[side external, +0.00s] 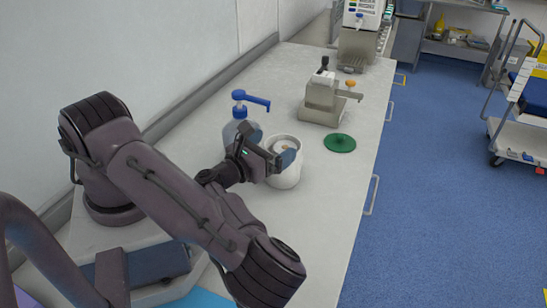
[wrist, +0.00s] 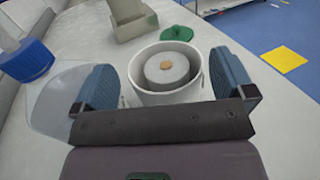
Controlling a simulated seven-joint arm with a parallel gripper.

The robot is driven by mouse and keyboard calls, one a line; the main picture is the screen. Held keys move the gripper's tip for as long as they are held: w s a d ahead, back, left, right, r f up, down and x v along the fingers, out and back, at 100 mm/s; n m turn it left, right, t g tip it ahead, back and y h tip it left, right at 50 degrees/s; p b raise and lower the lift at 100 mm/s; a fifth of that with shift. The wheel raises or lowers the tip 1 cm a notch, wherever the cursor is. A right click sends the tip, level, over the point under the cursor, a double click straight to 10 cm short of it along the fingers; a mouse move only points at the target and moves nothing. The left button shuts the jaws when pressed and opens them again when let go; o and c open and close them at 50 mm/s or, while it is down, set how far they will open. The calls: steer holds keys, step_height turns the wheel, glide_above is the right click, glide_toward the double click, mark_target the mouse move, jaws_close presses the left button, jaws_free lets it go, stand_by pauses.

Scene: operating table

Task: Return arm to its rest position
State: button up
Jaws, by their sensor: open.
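My gripper (wrist: 165,92) is open, with its two blue-grey fingers apart and a white pot between or just beyond them. In the side external view my gripper (side external: 278,157) is low at the near side of the white pot (side external: 287,176). The pot also shows in the wrist view (wrist: 143,97), with a grey round piece (wrist: 167,70) inside it that has a small tan spot on top. I cannot tell whether the fingers touch the pot.
A blue-capped pump bottle (side external: 240,133) stands close behind my gripper. A green disc (side external: 340,143) lies right of the pot. A beige device (side external: 322,105) stands farther back on the counter (side external: 335,200). The wall runs along the left. The counter's front right is clear.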

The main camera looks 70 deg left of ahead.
steer(key=shift+r, duration=1.1)
steer(key=n, duration=0.1)
steer(key=d+n+g+y, duration=0.1)
steer(key=w+n, duration=0.1)
steer(key=n, duration=0.1)
steer(key=shift+d+r+g+y, duration=0.2)
steer(key=shift+d+g+y, duration=0.15)
steer(key=shift+g+y, duration=0.05)
steer(key=d+n+g+h, duration=0.5)
steer(key=d+n+g, duration=0.35)
steer(key=n, duration=0.55)
steer(key=d+r+n+h, duration=0.4)
steer(key=d+r+h, duration=0.1)
steer(key=r, duration=0.1)
steer(key=s+a+r+n, duration=0.2)
steer(key=s+r+n, duration=0.2)
steer(key=r, duration=0.4)
steer(key=s+a+r+n, duration=0.3)
steer(key=s+r+n, duration=0.2)
steer(key=s+r, duration=0.2)
steer(key=shift+r+y, duration=0.4)
steer(key=shift+r, duration=0.55)
